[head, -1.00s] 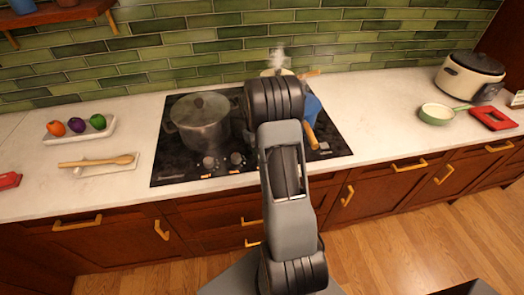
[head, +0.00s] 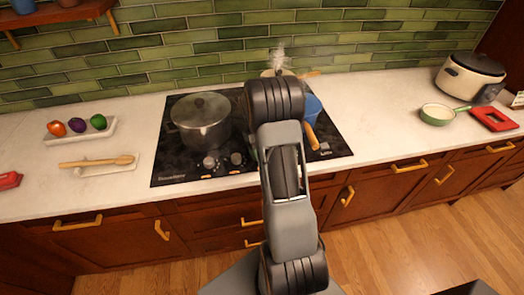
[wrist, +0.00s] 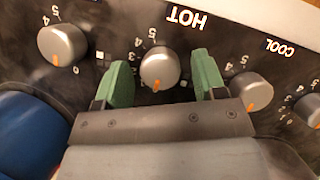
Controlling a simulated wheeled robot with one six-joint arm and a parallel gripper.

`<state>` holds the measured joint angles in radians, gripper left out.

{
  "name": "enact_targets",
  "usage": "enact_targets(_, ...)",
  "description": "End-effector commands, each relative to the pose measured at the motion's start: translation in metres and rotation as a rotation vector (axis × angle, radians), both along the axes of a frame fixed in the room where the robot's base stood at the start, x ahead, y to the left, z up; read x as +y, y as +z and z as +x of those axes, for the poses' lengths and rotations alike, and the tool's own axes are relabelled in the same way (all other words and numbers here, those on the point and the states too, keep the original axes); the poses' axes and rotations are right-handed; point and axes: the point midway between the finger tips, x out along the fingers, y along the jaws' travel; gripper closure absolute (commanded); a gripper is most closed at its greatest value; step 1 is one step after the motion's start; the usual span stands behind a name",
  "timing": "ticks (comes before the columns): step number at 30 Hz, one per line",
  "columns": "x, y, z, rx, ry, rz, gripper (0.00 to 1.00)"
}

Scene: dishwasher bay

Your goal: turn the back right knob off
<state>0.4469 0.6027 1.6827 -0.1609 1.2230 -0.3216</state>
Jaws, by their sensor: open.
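Several silver knobs with orange pointers stand in a row on the black cooktop panel in the wrist view, where the printing appears upside down. My gripper (wrist: 163,80) is open, its green fingers on either side of one knob (wrist: 158,68) near the word HOT. A gap shows between each finger and this knob. Its pointer is toward the bottom, slightly left. More knobs (wrist: 250,92) are to the right. None is labelled back right. In the head view my arm hides the gripper and some knobs.
A lidded pot (head: 200,122) stands at the cooktop's left. A blue pan (head: 314,107) with a wooden handle is right of my arm, and a steaming pot (head: 268,73) is behind it. A rice cooker (head: 468,82) and green pan (head: 436,115) sit on the right counter.

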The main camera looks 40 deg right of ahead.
Motion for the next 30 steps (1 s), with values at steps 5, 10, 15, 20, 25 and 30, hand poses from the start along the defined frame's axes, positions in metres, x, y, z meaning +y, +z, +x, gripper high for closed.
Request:
enact_targets(5, 0.0, 0.004, 0.002, 0.0, 0.0, 0.0, 0.36)
enact_targets(10, -0.001, 0.025, 0.011, -0.004, 0.001, -0.002, 0.36)
enact_targets(15, -0.001, 0.058, 0.026, -0.005, 0.001, -0.002, 0.36)
enact_targets(20, -0.002, 0.087, 0.038, -0.004, 0.0, -0.001, 0.36)
enact_targets(25, -0.002, 0.11, 0.047, -0.002, 0.0, -0.001, 0.36)
enact_targets(30, -0.002, 0.123, 0.052, -0.001, 0.001, 0.0, 0.36)
